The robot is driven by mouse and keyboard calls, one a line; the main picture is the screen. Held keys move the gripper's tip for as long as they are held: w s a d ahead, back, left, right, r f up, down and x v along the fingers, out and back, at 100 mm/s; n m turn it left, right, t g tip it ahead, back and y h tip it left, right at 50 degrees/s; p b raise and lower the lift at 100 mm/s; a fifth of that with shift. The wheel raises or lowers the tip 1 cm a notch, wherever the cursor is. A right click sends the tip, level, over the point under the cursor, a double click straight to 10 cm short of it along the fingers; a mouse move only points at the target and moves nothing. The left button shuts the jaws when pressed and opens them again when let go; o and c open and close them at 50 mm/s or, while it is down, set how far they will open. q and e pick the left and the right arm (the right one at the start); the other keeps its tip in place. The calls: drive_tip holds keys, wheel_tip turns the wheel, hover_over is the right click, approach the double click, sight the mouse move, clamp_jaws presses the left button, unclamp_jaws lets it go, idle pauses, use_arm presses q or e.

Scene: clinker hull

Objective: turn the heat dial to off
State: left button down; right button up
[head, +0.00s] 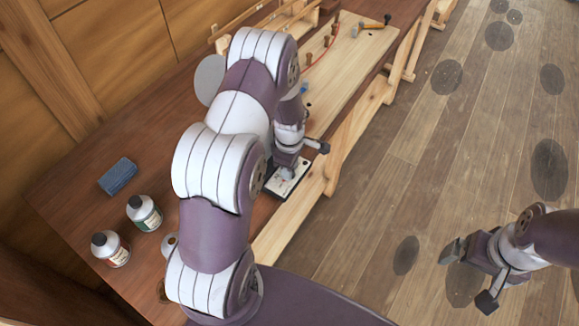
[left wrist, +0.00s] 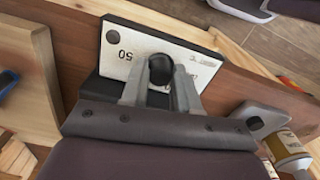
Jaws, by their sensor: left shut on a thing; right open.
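The heat dial (left wrist: 161,68) is a round black knob on a white plate (left wrist: 117,58) with a dark box around it. An upside-down "50" shows on the plate left of the dial; the small marks to the right are too small to read. In the left wrist view my left gripper (left wrist: 160,86) is shut on the dial, one finger on each side. In the head view my left gripper (head: 287,170) is over the plate (head: 280,188) and hides the dial. My right gripper (head: 467,278) is open and empty above the floor at the lower right.
The plate sits by the edge of a brown bench (head: 75,185). A blue-grey block (head: 118,176) and two bottles, one green-labelled (head: 144,213) and one red-labelled (head: 110,249), stand to the left. A pale board (head: 343,70) with pegs and tools lies behind.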

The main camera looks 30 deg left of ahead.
use_arm(q)
drive_tip(key=shift+w+n, duration=0.1)
drive_tip(key=shift+n, duration=0.5)
drive_tip(key=shift+r, duration=0.1)
drive_tip(key=c, duration=0.8)
unclamp_jaws()
drive_tip(key=shift+c, duration=0.2)
wheel_tip(320, 180, up, 13)
drive_tip(key=b, duration=0.2)
drive_tip(key=shift+f, duration=0.2)
